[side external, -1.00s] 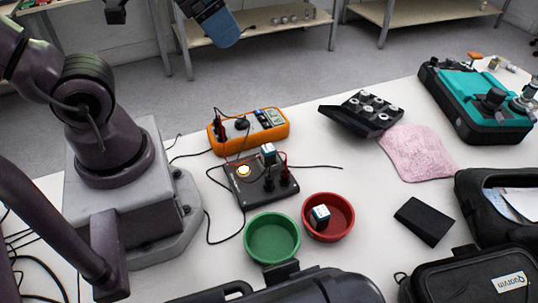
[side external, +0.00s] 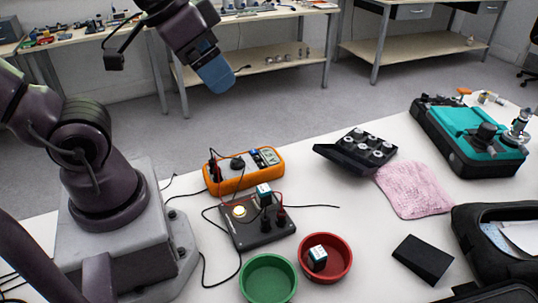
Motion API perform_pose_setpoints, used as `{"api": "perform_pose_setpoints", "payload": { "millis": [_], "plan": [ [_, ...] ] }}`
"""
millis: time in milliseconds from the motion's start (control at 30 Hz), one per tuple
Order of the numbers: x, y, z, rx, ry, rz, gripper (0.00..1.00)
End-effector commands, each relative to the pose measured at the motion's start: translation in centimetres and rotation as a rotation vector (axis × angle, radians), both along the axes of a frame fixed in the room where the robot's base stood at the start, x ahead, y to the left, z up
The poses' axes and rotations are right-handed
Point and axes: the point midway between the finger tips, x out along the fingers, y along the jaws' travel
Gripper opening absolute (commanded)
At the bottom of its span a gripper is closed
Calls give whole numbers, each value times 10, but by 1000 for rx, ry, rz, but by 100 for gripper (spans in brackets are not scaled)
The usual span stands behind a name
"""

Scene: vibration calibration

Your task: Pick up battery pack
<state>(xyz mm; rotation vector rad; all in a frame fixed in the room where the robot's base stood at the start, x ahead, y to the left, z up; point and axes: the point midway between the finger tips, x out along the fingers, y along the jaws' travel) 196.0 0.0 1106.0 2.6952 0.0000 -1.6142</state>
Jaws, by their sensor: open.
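Two small white-and-teal blocks that look like battery packs are in the side external view. One battery pack (side external: 317,258) lies tilted in the red bowl (side external: 346,273). The other battery pack (side external: 264,194) stands on the black test box (side external: 254,237) with red and black leads. A green bowl (side external: 245,284) to the left of the red one looks empty. My gripper (side external: 218,84), with a blue end, hangs high at the upper left, well away from both packs. It is open and holds nothing visible; its fingers are hard to make out.
An orange multimeter (side external: 236,181) stands behind the test box, with cables around it. A black tray with round parts (side external: 359,150), a pink cloth (side external: 414,190), a black block (side external: 423,259) and a teal-topped case (side external: 466,131) are to the right. White table shows between them.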

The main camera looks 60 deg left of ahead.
Motion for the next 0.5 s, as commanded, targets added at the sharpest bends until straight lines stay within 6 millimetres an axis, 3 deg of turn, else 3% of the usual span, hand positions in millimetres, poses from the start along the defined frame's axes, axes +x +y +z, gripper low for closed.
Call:
{"api": "perform_pose_setpoints", "payload": {
  "millis": [33, 100, 133, 367, 500],
  "plan": [
    [0, 0, 0, 0, 0, 0, 78],
    [0, 0, 0, 0, 0, 0, 62],
    [0, 0, 0, 0, 0, 0, 60],
    [0, 0, 0, 0, 0, 1, 60],
    [3, 3, -11, 4, 56, 17, 60]
  ]
}}
